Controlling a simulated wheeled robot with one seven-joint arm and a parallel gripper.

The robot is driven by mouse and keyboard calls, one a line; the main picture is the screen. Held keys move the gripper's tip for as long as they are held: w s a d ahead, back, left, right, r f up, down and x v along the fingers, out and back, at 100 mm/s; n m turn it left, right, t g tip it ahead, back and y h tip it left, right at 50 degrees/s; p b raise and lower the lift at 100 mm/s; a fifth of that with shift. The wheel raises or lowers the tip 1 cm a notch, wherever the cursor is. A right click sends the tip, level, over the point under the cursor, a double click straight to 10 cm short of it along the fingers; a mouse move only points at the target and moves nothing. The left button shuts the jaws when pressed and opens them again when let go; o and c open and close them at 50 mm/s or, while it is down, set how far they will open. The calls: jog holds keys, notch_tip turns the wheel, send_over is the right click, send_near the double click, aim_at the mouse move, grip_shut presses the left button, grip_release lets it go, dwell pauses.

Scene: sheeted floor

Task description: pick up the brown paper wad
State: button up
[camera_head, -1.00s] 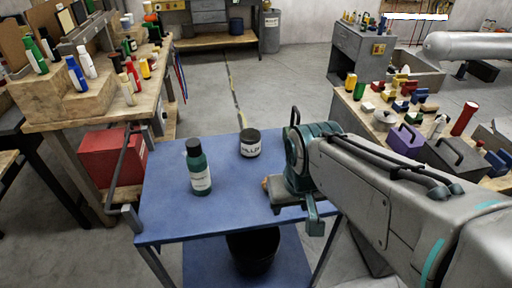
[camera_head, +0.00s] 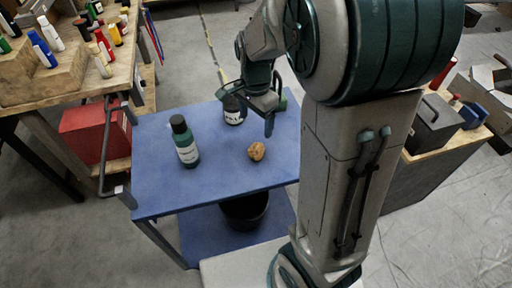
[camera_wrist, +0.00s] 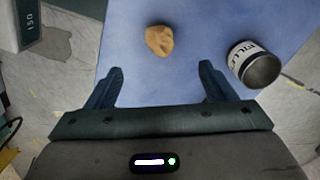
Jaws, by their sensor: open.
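The brown paper wad (camera_head: 256,151) lies on the blue top of a cart (camera_head: 222,184), right of a dark green bottle. In the wrist view the wad (camera_wrist: 159,40) is beyond the fingertips, roughly midway between them and touching neither. My gripper (camera_head: 258,112) is above the cart's far right part in the head view. In the wrist view my gripper (camera_wrist: 160,75) has its two fingers spread wide, with nothing between them.
The green bottle (camera_head: 185,142) stands upright on the cart. A black bin (camera_head: 245,208) is on the lower shelf. A cluttered workbench (camera_head: 75,90) stands left.

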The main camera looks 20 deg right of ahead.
aim_at(257, 148)
notch_tip(257, 148, down, 13)
jog(key=shift+d+r, duration=0.15)
jog(key=c, duration=1.1)
